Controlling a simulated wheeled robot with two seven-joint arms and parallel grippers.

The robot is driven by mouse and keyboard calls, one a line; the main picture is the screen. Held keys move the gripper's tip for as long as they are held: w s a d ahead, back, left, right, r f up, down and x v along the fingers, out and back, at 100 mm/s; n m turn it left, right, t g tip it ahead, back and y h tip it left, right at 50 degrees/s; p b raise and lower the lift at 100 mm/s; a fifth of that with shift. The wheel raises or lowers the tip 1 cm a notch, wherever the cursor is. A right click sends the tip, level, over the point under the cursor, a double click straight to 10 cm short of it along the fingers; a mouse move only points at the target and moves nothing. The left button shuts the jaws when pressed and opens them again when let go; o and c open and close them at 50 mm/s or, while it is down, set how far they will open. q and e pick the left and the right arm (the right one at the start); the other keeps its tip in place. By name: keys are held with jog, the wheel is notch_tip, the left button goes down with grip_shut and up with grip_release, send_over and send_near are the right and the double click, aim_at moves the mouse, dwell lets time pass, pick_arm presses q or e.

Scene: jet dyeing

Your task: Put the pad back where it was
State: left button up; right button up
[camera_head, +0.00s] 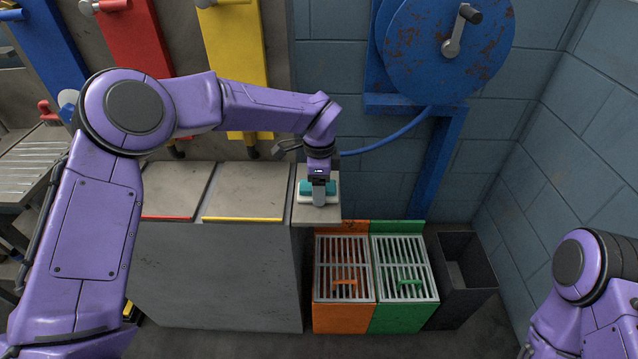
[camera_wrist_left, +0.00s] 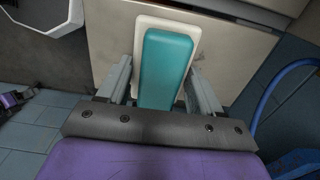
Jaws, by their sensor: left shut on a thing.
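The teal pad (camera_head: 331,188) is at the right end of the grey counter, over a white base or tray (camera_head: 304,199). In the left wrist view the teal pad (camera_wrist_left: 166,62) lies lengthwise between the fingers, with the white base (camera_wrist_left: 143,30) showing around its far end and sides. My left gripper (camera_head: 318,200) reaches down from above and is shut on the pad. Its fingers stand on both sides of the pad in the left wrist view (camera_wrist_left: 160,85). I cannot tell whether the pad rests fully on the base. My right gripper is out of view; only my right arm shows.
Counter lids with red (camera_head: 170,190) and yellow (camera_head: 245,190) edges lie left of the pad. Orange (camera_head: 343,318) and green (camera_head: 402,316) grated bins and a dark open bin (camera_head: 466,270) stand below right. A blue hose reel (camera_head: 440,50) hangs on the wall behind.

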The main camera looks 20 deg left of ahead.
pick_arm(q)
jog(key=shift+f, duration=0.15)
jog(key=shift+f+b, duration=0.1)
jog(key=shift+b, duration=0.2)
jog(key=o, duration=1)
notch_tip(320, 180, up, 12)
jog(key=shift+r, duration=0.25)
